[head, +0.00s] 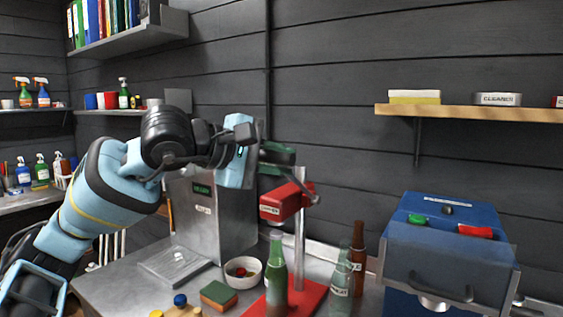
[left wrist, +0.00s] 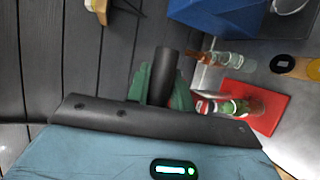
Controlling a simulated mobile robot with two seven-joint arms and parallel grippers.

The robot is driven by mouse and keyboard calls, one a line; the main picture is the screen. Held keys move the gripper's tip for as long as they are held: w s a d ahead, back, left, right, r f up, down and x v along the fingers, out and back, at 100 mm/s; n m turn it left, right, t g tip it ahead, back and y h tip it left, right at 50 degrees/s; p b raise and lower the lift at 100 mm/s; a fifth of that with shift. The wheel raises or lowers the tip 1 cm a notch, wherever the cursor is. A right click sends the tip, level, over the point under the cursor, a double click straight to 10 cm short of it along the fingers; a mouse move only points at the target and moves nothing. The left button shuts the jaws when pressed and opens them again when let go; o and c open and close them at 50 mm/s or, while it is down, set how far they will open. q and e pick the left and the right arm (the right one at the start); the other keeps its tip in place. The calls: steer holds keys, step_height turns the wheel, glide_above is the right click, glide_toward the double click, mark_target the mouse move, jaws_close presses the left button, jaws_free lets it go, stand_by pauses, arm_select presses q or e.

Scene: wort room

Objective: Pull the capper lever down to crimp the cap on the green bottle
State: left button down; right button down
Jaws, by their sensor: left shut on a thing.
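The bottle capper has a red head (head: 287,203), a metal post (head: 299,240) and a red base plate (head: 312,294). The green bottle (head: 277,275) stands upright under the head, on or just in front of the base. It also shows in the left wrist view (left wrist: 240,107). My left gripper (head: 278,155) is above the capper head. In the left wrist view its green fingers are closed around the dark grip of the capper lever (left wrist: 166,72). The lever is up, and its grip is mostly hidden in the head view. I cannot make out the cap on the bottle.
A clear bottle (head: 341,278) and a brown bottle (head: 357,255) stand right of the capper. A blue machine (head: 448,250) stands at the right.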

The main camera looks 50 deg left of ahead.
arm_select(q)
steer(key=shift+a+r, duration=0.15)
steer(key=c, duration=1.6)
jaws_free()
steer(key=o, duration=0.3)
steer(key=shift+w+a, duration=0.1)
steer(key=shift+a, duration=0.1)
steer(key=shift+d, duration=0.1)
